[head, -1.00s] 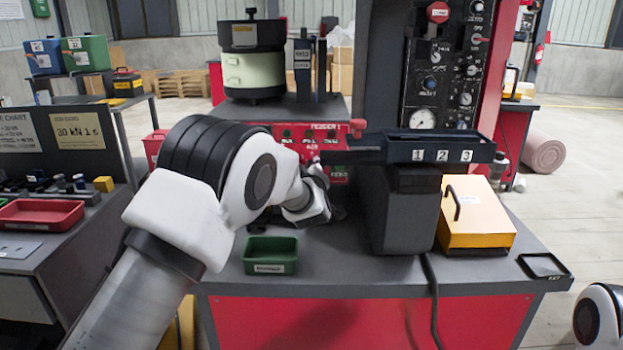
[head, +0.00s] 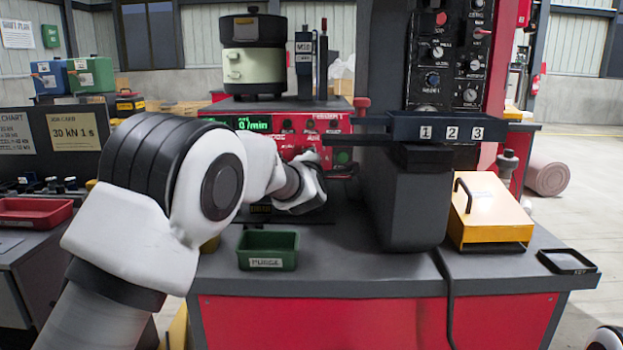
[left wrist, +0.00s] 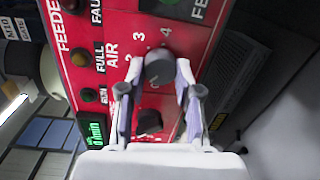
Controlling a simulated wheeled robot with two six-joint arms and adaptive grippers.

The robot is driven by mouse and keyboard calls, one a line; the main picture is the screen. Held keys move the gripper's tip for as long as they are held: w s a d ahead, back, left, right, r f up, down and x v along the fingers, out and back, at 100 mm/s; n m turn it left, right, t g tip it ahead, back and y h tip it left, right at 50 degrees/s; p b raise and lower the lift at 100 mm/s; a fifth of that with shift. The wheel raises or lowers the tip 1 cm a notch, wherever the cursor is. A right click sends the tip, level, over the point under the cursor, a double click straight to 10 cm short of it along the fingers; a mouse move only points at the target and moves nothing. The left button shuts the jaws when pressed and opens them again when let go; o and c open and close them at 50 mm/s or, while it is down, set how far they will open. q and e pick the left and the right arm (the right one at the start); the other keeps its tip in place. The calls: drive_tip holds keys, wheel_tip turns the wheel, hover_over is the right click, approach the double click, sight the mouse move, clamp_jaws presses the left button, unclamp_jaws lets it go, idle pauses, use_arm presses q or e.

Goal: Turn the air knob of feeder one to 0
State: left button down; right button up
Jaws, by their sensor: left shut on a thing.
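The grey air knob (left wrist: 159,68) sits on the red feeder panel (left wrist: 128,30) in the left wrist view, beside the word AIR and the numbers 2, 3 and 4. My left gripper (left wrist: 157,72) has a finger on each side of this knob and is shut on it. I cannot tell which number the knob points at. A second, darker knob (left wrist: 148,122) lies below it, between the finger bases. In the head view the red panel (head: 290,143) is partly behind my left arm, which hides the air knob and fingertips. My right gripper is out of view.
A green display (head: 252,123) on the panel ends in "/min". The feeder bowl (head: 253,62) stands above. A dark tray numbered 1, 2, 3 (head: 400,130) sticks out right of my wrist. A green bin (head: 267,250) and a yellow box (head: 493,212) stand on the bench.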

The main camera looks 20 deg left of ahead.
use_arm(q)
drive_tip(key=shift+f+n+b, duration=0.1)
drive_tip(key=shift+n+b, duration=2)
drive_tip(key=shift+b, duration=0.45)
drive_tip(key=c, duration=0.8)
unclamp_jaws()
